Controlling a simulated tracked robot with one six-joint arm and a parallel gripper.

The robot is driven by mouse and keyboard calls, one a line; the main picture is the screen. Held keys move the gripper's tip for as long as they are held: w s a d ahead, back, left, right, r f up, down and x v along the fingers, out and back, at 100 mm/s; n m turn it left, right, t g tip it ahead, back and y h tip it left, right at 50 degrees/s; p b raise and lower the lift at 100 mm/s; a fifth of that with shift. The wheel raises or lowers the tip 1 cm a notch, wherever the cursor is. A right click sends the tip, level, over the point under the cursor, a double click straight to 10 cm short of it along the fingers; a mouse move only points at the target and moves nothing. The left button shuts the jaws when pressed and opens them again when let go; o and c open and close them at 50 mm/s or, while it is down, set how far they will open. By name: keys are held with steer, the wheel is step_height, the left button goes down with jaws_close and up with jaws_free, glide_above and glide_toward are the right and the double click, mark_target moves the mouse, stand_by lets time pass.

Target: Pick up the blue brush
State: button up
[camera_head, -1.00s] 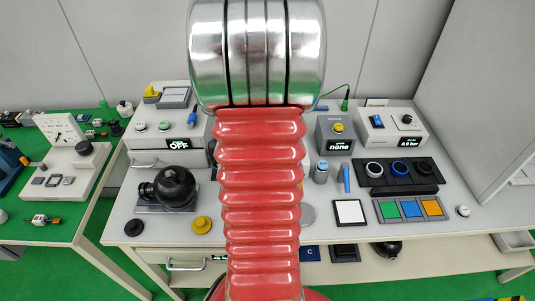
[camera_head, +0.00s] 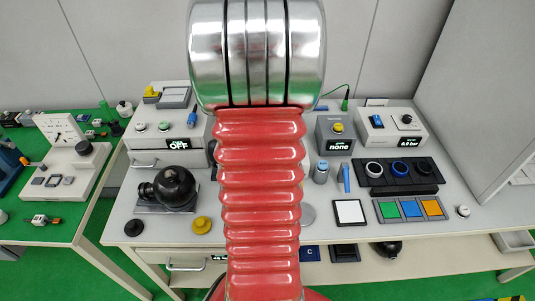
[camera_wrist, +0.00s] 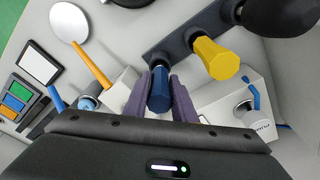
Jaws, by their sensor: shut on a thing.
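In the wrist view, my gripper (camera_wrist: 160,78) has its two purple fingers on either side of a dark blue faceted handle. I take this as the handle of the blue brush (camera_wrist: 159,97); its far end is hidden. It sits beside a dark bar, and I cannot tell whether it still touches it. My gripper is shut on it. In the head view, my red arm hides the gripper and the brush.
A yellow faceted handle (camera_wrist: 215,58) is close on the right at the dark bar (camera_wrist: 176,42). An orange stick (camera_wrist: 90,65) is on the left. A white box with a grey knob (camera_wrist: 222,101) is at right. A black round-bodied device (camera_head: 175,188) stands on the bench.

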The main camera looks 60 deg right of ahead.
step_height(320, 180, up, 10)
steer(key=shift+r, duration=0.1)
stand_by(0.7)
stand_by(0.5)
